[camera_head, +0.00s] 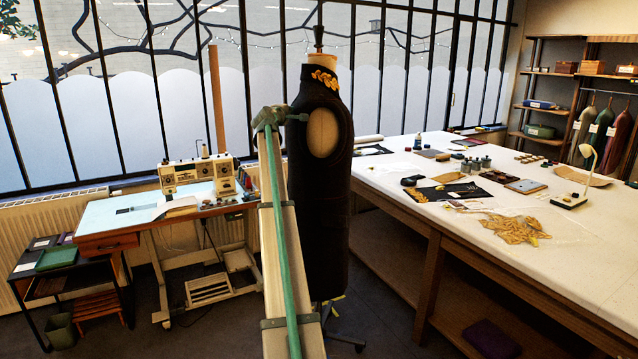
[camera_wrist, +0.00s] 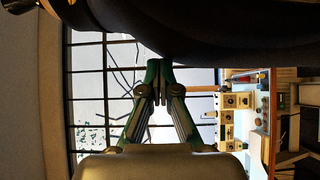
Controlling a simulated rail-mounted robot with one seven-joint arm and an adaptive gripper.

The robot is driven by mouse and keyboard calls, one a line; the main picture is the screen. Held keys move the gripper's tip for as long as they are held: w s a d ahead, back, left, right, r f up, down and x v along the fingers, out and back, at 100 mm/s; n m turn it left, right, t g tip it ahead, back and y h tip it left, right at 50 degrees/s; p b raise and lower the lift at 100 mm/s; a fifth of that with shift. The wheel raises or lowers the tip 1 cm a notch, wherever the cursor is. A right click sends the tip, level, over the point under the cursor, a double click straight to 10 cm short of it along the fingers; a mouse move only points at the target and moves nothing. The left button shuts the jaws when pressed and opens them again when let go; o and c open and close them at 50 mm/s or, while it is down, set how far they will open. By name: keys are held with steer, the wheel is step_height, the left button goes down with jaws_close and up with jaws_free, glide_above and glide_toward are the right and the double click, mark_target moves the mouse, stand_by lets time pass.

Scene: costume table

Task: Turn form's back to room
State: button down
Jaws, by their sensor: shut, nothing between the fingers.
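The dress form (camera_head: 322,200) stands upright on its stand in the middle of the head view, in a black sleeveless garment with gold trim on its high collar. A pale armhole faces the camera, so I see the form from its side. My gripper (camera_head: 300,117) is at the form's left edge, near shoulder height. In the wrist view the black form (camera_wrist: 220,45) fills the upper part, and the closed fingertips of my gripper (camera_wrist: 159,66) meet at its edge. They hold nothing. I cannot tell whether they touch the garment.
A long white worktable (camera_head: 470,205) with tools, cloth and gold trim stands close on the right. A sewing machine (camera_head: 197,174) on its blue-topped table is at the left. A barred window runs behind. Shelves and hanging garments are at the far right.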

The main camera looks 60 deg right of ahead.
mark_target(319, 112)
steer(key=s+p, duration=0.1)
steer(key=p, duration=0.1)
steer(key=s+n+t+p, duration=0.1)
steer(key=p, duration=0.2)
steer(key=shift+s+d+r+t+y, duration=0.15)
steer(key=shift+s+r+t+y, duration=0.05)
steer(key=shift+r+t+y, duration=0.15)
steer(key=s+n+t+p, duration=0.1)
steer(key=p, duration=0.3)
steer(key=s+d+t+y+p, duration=0.1)
steer(key=s+p, duration=0.1)
steer(key=p, duration=0.3)
steer(key=shift+s+n+p, duration=0.1)
steer(key=shift+n+p, duration=0.2)
steer(key=shift+n, duration=0.1)
steer(key=shift+s+f+t, duration=0.1)
steer(key=shift+f+t, duration=0.15)
steer(key=shift+t, duration=0.1)
steer(key=shift+s+d+f, duration=0.1)
steer(key=shift+s+d, duration=0.3)
steer(key=shift+s, duration=0.45)
steer(key=shift+s+d+f, duration=0.1)
steer(key=shift+s+d, duration=0.3)
steer(key=shift+s, duration=0.45)
steer(key=shift+s+d, duration=0.4)
steer(key=shift+s, duration=0.45)
